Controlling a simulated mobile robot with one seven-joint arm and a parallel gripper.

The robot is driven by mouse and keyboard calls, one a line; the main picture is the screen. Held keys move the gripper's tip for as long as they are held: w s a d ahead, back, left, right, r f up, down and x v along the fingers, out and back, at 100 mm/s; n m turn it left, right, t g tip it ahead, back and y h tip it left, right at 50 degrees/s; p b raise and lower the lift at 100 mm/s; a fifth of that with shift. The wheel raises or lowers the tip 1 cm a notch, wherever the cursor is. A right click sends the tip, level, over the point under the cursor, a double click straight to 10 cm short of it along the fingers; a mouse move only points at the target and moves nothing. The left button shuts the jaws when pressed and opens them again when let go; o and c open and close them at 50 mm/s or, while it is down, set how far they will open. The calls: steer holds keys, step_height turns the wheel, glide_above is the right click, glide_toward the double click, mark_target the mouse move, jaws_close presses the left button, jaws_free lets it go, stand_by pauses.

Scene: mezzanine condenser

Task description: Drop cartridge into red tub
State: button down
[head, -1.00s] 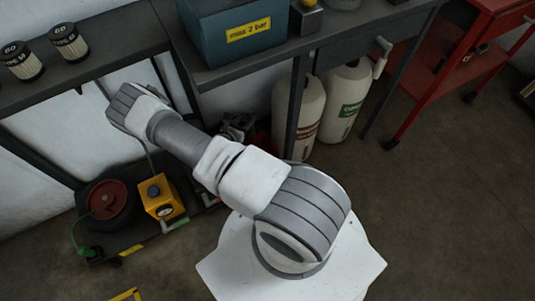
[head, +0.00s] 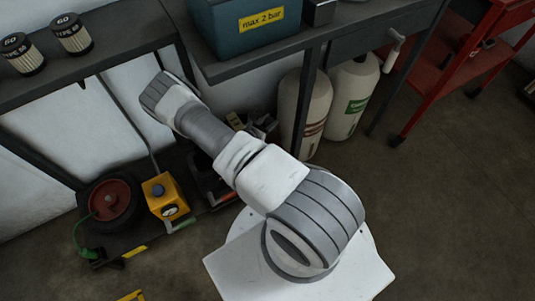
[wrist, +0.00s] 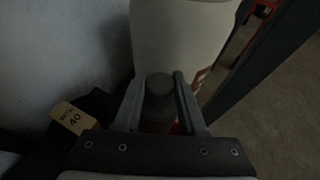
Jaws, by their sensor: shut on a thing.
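My gripper (wrist: 160,80) is shut in the wrist view on a dark grey, round-ended cylinder, which I take to be the cartridge (wrist: 159,86). Only its dark end and part of its side show between the fingers. In the head view my arm hides the gripper and the held cartridge. I cannot clearly make out a red tub.
Two pleated cartridges (head: 72,35) stand on the left shelf. A blue box (head: 240,32) sits on the bench. Pale cylinders (head: 350,98) stand below, near a dark table leg (wrist: 262,65). A yellow device (head: 163,195) and red reel (head: 111,200) are low left. A "40" tag (wrist: 73,119) lies left.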

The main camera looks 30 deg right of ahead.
steer(key=shift+f+b, duration=1)
steer(key=shift+f, duration=0.6)
steer(key=shift+c, duration=2)
jaws_free()
steer(key=p+v, duration=0.4)
steer(key=v, duration=1.3)
steer(key=shift+a+r+p, duration=0.15)
steer(key=shift+a+p, duration=0.05)
steer(key=shift+p, duration=0.2)
